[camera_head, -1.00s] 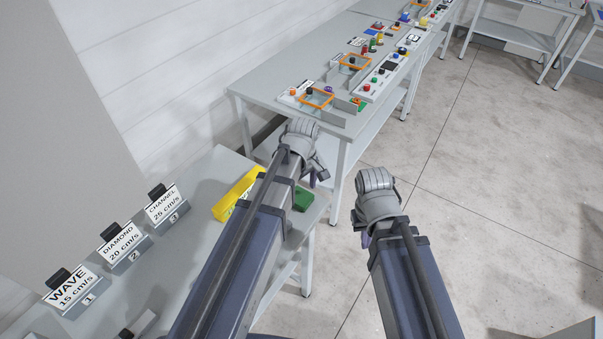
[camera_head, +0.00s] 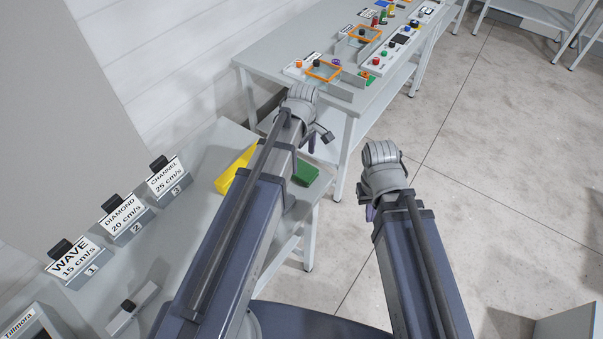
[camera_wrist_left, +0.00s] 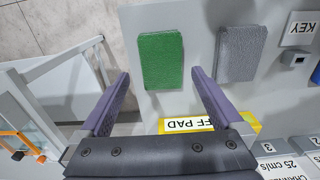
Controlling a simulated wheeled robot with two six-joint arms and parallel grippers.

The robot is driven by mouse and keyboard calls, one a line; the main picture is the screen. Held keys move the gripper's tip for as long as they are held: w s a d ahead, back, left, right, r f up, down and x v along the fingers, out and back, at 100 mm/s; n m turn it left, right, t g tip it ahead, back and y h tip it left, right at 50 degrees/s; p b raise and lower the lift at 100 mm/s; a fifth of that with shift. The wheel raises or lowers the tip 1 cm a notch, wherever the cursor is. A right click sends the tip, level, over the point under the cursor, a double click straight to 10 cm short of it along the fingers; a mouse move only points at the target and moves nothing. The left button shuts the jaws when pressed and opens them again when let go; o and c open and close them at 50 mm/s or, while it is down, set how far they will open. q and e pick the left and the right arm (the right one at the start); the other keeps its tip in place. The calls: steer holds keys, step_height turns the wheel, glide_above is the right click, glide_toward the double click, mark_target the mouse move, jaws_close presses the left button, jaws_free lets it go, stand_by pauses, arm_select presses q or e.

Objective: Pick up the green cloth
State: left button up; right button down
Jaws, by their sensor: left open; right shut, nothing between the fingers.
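The green cloth (camera_head: 306,173) lies flat at the far right corner of the near table, partly hidden by my left arm. In the left wrist view the green cloth (camera_wrist_left: 161,58) shows whole, as a folded rectangle. My left gripper (camera_wrist_left: 158,74) is open and empty, its purple fingers on either side of the cloth's near end in that view. I cannot tell how high they are above it. In the head view my left gripper (camera_head: 318,137) is beyond the cloth. My right gripper (camera_head: 370,213) is shut and empty, over the floor, mostly hidden behind its wrist.
A grey cloth (camera_wrist_left: 241,54) lies beside the green one. A yellow-edged pad (camera_head: 235,168) with a partly hidden label lies close by. Numbered card stands (camera_head: 165,182) line the table's left. Another table (camera_head: 270,66) with orange frames stands beyond. Floor (camera_head: 480,210) at right is open.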

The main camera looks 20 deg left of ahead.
mark_target(302, 169)
arm_select(q)
steer(key=f+b, duration=0.4)
steer(key=f, duration=0.1)
steer(key=shift+a+b, duration=0.2)
steer(key=shift+b, duration=0.15)
steer(key=shift+c, duration=0.4)
steer(key=c, duration=1)
steer(key=shift+r, duration=0.1)
step_height(302, 169, up, 10)
steer(key=p, duration=1)
